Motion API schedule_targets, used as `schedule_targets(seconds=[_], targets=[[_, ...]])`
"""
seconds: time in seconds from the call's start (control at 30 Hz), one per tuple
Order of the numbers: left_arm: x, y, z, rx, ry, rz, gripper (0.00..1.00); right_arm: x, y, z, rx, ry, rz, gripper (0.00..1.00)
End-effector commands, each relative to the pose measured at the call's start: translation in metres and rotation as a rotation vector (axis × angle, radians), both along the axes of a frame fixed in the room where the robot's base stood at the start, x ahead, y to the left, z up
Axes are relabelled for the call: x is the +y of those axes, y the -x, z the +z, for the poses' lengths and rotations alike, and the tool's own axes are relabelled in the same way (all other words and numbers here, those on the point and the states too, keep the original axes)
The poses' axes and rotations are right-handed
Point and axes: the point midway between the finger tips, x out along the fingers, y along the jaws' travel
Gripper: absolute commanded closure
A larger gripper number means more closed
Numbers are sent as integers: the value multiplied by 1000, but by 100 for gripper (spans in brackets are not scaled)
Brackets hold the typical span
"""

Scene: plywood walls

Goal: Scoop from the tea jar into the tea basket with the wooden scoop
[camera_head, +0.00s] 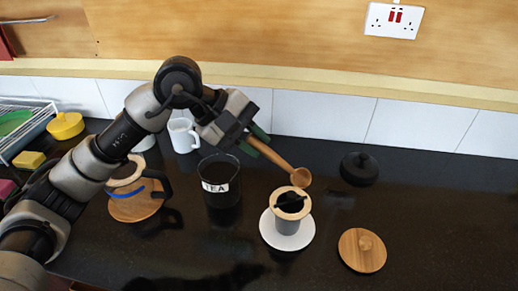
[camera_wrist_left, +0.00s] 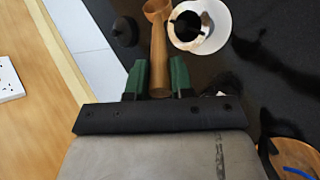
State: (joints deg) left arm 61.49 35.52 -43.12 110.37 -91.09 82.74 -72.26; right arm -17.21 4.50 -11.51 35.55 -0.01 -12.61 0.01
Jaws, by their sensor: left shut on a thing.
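My left gripper (camera_head: 254,139) is shut on the handle of the wooden scoop (camera_head: 300,177). In the left wrist view the green fingers (camera_wrist_left: 159,78) sit on both sides of the scoop's handle (camera_wrist_left: 158,60). The scoop's bowl hangs just above and behind the tea basket (camera_head: 291,203), apart from it as far as I can tell. The basket has a wooden rim and a dark inside, and stands on a white saucer (camera_head: 268,236). The tea jar (camera_head: 221,188), dark glass with a "TEA" label, stands open to the left. The scoop bowl's contents are unclear. My right gripper is not in view.
A round wooden lid (camera_head: 362,251) lies at the right, and a black lid (camera_head: 359,168) lies behind it. A glass pot on a wooden coaster (camera_head: 138,206) stands left of the jar. A white mug (camera_head: 184,134) stands behind. The far right counter is clear.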

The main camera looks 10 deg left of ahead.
Motion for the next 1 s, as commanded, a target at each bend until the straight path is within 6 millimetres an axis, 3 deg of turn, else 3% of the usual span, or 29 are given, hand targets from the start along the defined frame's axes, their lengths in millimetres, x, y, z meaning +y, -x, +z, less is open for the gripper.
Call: schedule_targets(seconds=[0.03, 0.53, 0.7, 1.0], targets=[[4, -1, -11, 46, 45, 25, 100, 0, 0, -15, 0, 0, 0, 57], [30, -6, -29, 479, 479, 231, 100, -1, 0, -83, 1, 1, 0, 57], [35, -8, -29, 577, 577, 279, 100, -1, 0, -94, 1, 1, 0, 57], [37, -8, -26, 604, 603, 291, 100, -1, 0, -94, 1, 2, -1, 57]])
